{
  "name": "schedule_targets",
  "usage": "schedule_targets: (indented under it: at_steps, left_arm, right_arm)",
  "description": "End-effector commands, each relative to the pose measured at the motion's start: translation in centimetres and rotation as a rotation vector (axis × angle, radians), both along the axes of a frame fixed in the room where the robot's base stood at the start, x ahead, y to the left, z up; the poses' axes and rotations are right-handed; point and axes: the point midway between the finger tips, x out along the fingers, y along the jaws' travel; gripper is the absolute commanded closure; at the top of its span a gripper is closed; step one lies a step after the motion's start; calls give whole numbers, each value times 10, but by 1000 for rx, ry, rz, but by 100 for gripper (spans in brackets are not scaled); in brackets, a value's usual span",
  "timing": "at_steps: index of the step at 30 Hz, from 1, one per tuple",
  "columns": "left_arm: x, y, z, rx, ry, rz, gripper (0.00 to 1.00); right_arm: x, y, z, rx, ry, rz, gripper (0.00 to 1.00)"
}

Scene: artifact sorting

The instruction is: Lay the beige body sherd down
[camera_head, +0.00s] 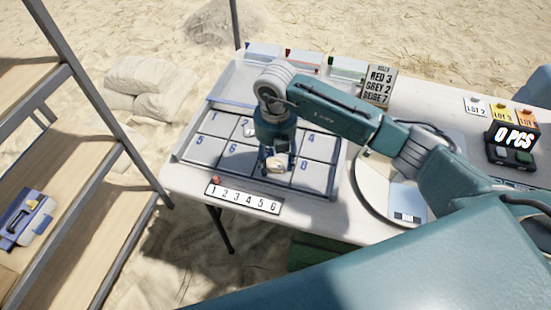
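My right gripper (277,165) points down over the front part of the grey numbered sorting tray (175,157), around compartment 7. The small pale beige body sherd (275,167) is between its fingertips, and the fingers look closed on it. I cannot tell whether the sherd touches the compartment floor. My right arm reaches in from the right and hides part of the tray, including some of the numbers in the back row. My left gripper is not in view.
A sign (379,87) reading red 3, grey 2, beige 7 stands behind the tray. A number strip (243,198) lies at the front table edge. A counter (512,138) reading 0 PCS stands at right. Shelving (75,75) rises on the left.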

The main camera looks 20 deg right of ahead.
Motion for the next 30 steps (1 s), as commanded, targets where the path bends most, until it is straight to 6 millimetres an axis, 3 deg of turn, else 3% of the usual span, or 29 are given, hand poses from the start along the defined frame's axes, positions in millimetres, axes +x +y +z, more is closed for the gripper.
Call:
schedule_targets:
  at_steps: [14, 30]
  left_arm:
    - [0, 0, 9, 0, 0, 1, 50]
    - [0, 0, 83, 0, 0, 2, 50]
  right_arm:
    - [1, 0, 11, 0, -1, -1, 40]
    - [0, 0, 114, 0, -1, 0, 40]
